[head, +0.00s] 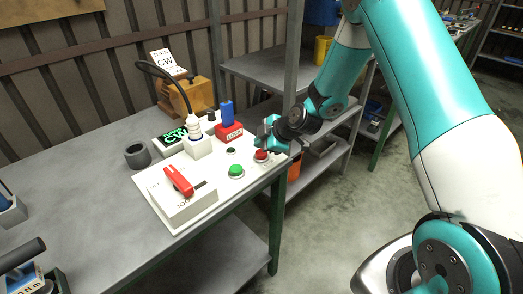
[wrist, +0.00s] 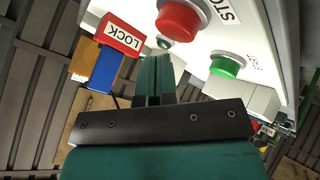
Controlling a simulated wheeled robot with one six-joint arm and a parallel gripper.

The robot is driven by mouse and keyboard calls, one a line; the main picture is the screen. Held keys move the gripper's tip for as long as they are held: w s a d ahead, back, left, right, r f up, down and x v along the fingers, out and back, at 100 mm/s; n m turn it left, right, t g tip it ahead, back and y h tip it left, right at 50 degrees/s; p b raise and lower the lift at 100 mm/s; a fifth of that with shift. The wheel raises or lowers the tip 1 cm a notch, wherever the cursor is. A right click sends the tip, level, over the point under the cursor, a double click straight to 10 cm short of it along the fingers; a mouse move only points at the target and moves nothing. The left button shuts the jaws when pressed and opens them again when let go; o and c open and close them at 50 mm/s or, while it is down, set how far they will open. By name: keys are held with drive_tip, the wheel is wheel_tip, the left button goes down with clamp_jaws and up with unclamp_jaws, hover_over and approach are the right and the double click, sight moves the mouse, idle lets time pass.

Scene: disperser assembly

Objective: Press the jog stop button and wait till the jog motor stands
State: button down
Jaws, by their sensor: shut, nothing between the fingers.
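The red stop button (head: 261,156) is at the right end of the white control panel (head: 172,222). In the wrist view the red button (wrist: 180,17) is at the top, beside a STOP label. My gripper (head: 267,143) is just above it in the head view. In the wrist view my gripper (wrist: 159,60) is shut and empty, and a gap shows between its tips and the button. The green start button (head: 236,171) is left of the stop button. A small dark green lamp (head: 231,150) sits behind them. The orange-brown motor (head: 196,92) stands at the back; whether it turns cannot be told.
A red LOCK block (head: 229,133) with a blue piece (head: 227,113) stands behind the panel. A red lever (head: 179,181) is on the panel's left box. A dark cup (head: 137,155) and a green-lit CW display (head: 171,138) are nearby. The bench's left middle is clear.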

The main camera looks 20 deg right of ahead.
sight(261, 153)
drive_tip(key=shift+r+p, duration=1.3)
drive_tip(key=shift+r, duration=1.25)
drive_tip(key=s+a+r+m+g+y, duration=0.1)
drive_tip(key=s+a+r+m+g, duration=0.25)
drive_tip(key=s+a+r, duration=0.9)
drive_tip(key=s+r+m+g, duration=0.2)
drive_tip(key=s+r, duration=0.1)
drive_tip(key=s, duration=0.7)
drive_tip(key=s+r+m+g+h, duration=0.1)
drive_tip(key=s+r+m+g, duration=0.1)
drive_tip(key=s, duration=0.9)
drive_tip(key=shift+s+d+r+m+h, duration=0.15)
drive_tip(key=shift+d+r+m+h, duration=0.2)
drive_tip(key=shift+d+r, duration=0.1)
